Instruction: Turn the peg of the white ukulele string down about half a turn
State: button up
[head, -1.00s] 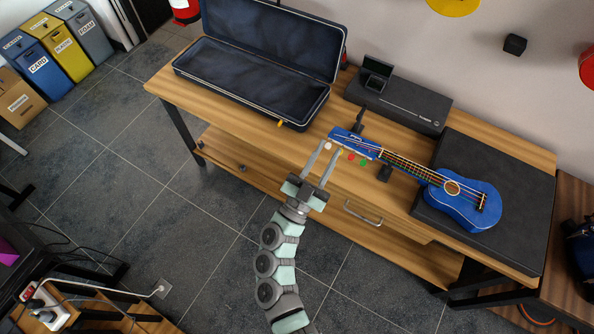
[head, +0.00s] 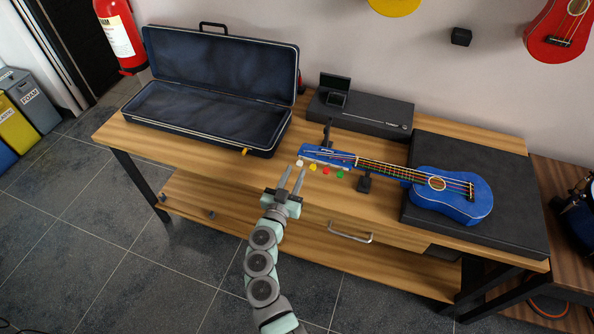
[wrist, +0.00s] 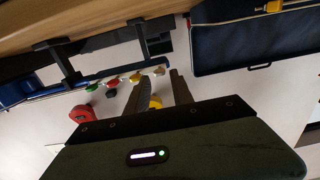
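The blue ukulele (head: 452,205) lies with its body at the right and its headstock (head: 327,156) to the left. Coloured pegs line the headstock's near side: white (head: 299,163), yellow (head: 312,169), red (head: 326,171) and green (head: 340,174). My gripper (head: 294,170) is at the white peg's end of the row. In the wrist view my gripper (wrist: 158,79) has its fingers apart, with the white peg (wrist: 159,71) at the gap between the tips. No grip on the peg is visible. The yellow peg (wrist: 135,78) is close beside one fingertip.
An open dark case (head: 205,115) stands at the left of the wooden bench (head: 380,165). A black box with a small open case (head: 360,110) is behind the headstock. A black neck support (head: 364,184) stands near the green peg. A drawer handle (head: 350,233) juts out in front.

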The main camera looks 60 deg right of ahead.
aim_at(298, 166)
jog(key=shift+w+d+b, duration=0.2)
jog(key=shift+d+b, duration=0.2)
jog(key=shift+d, duration=1.25)
grip_shut()
